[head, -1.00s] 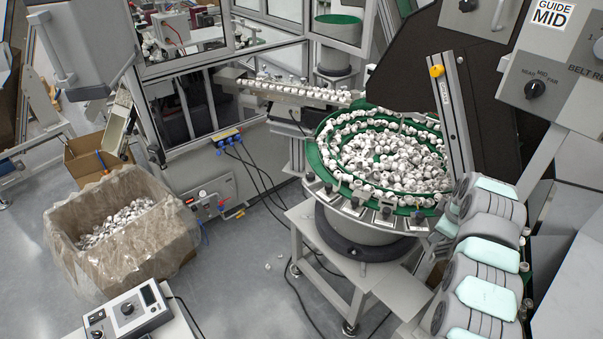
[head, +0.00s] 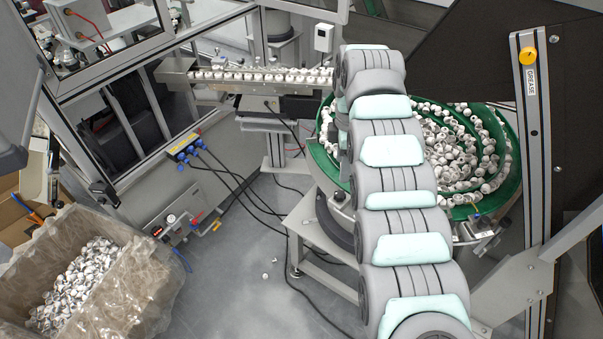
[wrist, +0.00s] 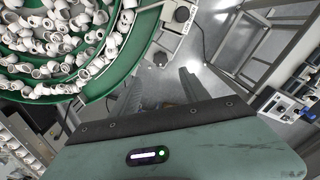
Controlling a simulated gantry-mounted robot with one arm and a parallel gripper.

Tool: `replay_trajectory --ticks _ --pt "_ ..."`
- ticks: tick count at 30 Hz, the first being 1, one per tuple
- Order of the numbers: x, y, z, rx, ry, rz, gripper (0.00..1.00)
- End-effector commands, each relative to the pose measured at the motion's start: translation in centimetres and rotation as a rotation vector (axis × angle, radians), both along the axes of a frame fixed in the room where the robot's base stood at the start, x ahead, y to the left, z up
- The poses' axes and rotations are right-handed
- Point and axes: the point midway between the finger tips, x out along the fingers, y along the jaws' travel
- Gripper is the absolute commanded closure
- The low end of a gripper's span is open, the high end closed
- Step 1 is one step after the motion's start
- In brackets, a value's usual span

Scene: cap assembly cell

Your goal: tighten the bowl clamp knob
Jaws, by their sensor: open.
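The vibratory bowl (head: 326,165) is green inside and full of white caps. Its left rim is partly hidden by my arm in the head view. In the wrist view the bowl's green rim (wrist: 143,38) fills the upper left. A clamp with a dark round knob (wrist: 181,14) sits on the bowl's outer edge at the top. A smaller dark knob (wrist: 160,59) shows just below it. My gripper (wrist: 160,88) is open and empty, beside the bowl's edge and apart from both knobs. The head view hides the gripper behind my arm. Another rim clamp (head: 480,230) shows at front right.
A cap-filled feed track (head: 250,76) runs left from the bowl. A lined box of caps (head: 135,275) stands at lower left. Cables (head: 240,180) hang down to the floor. Open floor (head: 235,300) lies left of the bowl stand.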

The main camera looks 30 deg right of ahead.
Motion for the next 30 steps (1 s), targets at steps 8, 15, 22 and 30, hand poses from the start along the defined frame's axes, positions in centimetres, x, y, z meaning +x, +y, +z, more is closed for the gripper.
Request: replay_trajectory --ticks 8,15,22,30 --pt "0.0 0.0 -1.7 0.001 0.001 -0.001 0.47" --pt "-0.1 0.1 -5.9 0.004 0.003 -0.001 0.47" --pt "0.0 0.1 -9.9 0.002 0.003 0.0 0.47" --pt "0.1 0.0 -10.8 -0.001 -0.002 -0.001 0.47"
